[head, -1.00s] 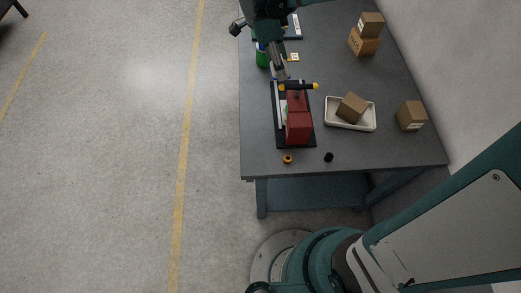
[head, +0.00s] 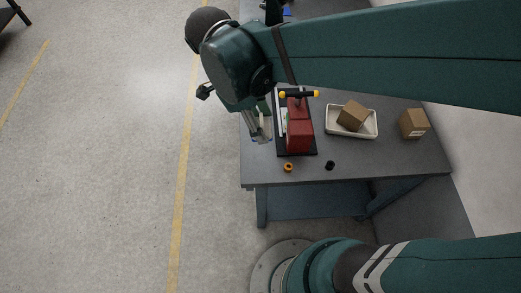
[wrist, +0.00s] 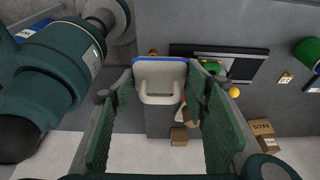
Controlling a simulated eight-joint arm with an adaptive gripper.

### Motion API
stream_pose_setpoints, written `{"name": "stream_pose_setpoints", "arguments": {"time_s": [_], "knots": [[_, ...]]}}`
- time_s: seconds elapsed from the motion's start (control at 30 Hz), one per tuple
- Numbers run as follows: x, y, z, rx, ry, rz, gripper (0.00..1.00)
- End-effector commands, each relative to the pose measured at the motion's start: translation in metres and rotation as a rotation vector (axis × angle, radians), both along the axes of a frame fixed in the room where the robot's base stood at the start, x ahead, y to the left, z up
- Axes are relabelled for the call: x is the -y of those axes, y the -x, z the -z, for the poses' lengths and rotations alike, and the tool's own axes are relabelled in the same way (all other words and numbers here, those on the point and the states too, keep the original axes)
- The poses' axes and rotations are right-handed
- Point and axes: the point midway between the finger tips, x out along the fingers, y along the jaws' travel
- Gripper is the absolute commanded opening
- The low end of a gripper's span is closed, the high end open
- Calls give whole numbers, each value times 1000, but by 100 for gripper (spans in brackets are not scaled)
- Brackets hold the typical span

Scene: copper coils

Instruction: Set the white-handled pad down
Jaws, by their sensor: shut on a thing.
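The white-handled pad (wrist: 160,70) is a pale block with a loop handle and a thin blue edge, seen in the wrist view between the fingers. My gripper (wrist: 162,85) is shut on it, with one green-lined finger on each side. In the head view my gripper (head: 262,128) points down at the left edge of the table (head: 350,165), left of the red device. The pad is mostly hidden there by my gripper, and I cannot tell whether it touches the table.
A red device (head: 299,135) with a yellow-tipped crossbar stands on a black base just right of my gripper. A white tray (head: 366,132) holds a brown box (head: 351,115); another box (head: 414,124) stands right. An orange ring (head: 288,167) and black knob (head: 329,165) lie in front.

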Motion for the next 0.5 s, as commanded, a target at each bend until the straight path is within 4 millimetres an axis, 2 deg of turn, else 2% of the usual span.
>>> {"name": "stream_pose_setpoints", "arguments": {"time_s": [0.13,0.5], "knots": [[-2,14,2,1,3,3,32],[-2,11,40,1,2,4,32]]}}
